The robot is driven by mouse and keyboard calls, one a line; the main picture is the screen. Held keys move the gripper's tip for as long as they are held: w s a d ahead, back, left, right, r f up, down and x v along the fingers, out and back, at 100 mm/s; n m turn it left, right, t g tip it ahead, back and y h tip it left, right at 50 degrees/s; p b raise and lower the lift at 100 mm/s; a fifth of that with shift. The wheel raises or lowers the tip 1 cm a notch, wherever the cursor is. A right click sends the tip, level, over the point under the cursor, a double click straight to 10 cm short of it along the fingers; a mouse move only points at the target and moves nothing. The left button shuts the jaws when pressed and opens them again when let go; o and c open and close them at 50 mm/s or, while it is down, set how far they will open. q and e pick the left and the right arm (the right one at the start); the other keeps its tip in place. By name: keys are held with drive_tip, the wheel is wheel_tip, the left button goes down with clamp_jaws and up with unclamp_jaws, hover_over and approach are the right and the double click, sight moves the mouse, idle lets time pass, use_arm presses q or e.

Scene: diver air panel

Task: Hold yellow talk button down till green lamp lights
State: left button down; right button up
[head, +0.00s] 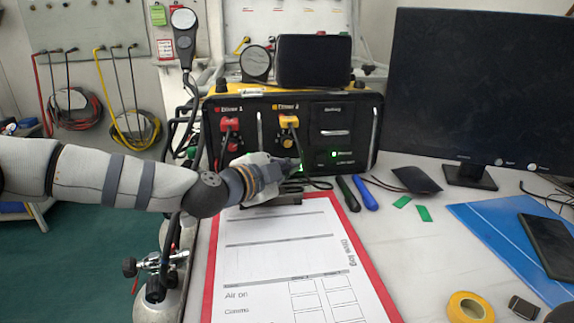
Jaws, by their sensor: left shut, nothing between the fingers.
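The black diver air panel (345,110) stands at the back of the desk, with a red Diver 1 section and a yellow Diver 2 section. A yellow fitting (289,121) sits below the Diver 2 label, with a small yellow round part (287,142) under it that may be the talk button. My left gripper (296,165) is shut and empty, in front of the lower panel below the yellow parts. I cannot tell whether it touches the panel. A small green light (334,154) shows right of it. Some green also shows beside the fingertips. My right gripper is not in view.
A red clipboard (213,245) with a dive log lies in front of the panel. A handset (184,35) hangs at upper left.

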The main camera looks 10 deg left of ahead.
sight(295, 198)
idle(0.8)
use_arm(q)
drive_tip(key=shift+s+d+r+p, duration=0.1)
drive_tip(key=shift+s+r+p, duration=0.05)
drive_tip(key=shift+s+p, duration=0.2)
drive_tip(key=shift+s+d, duration=0.15)
drive_tip(key=shift+s, duration=0.2)
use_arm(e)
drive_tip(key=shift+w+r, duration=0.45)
use_arm(q)
drive_tip(key=shift+f, duration=0.2)
drive_tip(key=shift+s+d+r+p, duration=0.1)
drive_tip(key=shift+s+d+p, duration=0.15)
drive_tip(key=shift+s, duration=0.25)
drive_tip(key=shift+s+d+r+p, duration=0.15)
drive_tip(key=shift+s+d+p, duration=0.05)
drive_tip(key=shift+s+p, duration=0.2)
drive_tip(key=shift+s+d+r+p, duration=0.1)
drive_tip(key=shift+s+d+p, duration=0.15)
drive_tip(key=shift+s, duration=0.3)
drive_tip(key=shift+s+d+p, duration=0.25)
drive_tip(key=shift+s+p, duration=0.05)
drive_tip(key=shift+s, duration=0.4)
drive_tip(key=shift+s+f, duration=0.15)
drive_tip(key=shift+f, duration=0.2)
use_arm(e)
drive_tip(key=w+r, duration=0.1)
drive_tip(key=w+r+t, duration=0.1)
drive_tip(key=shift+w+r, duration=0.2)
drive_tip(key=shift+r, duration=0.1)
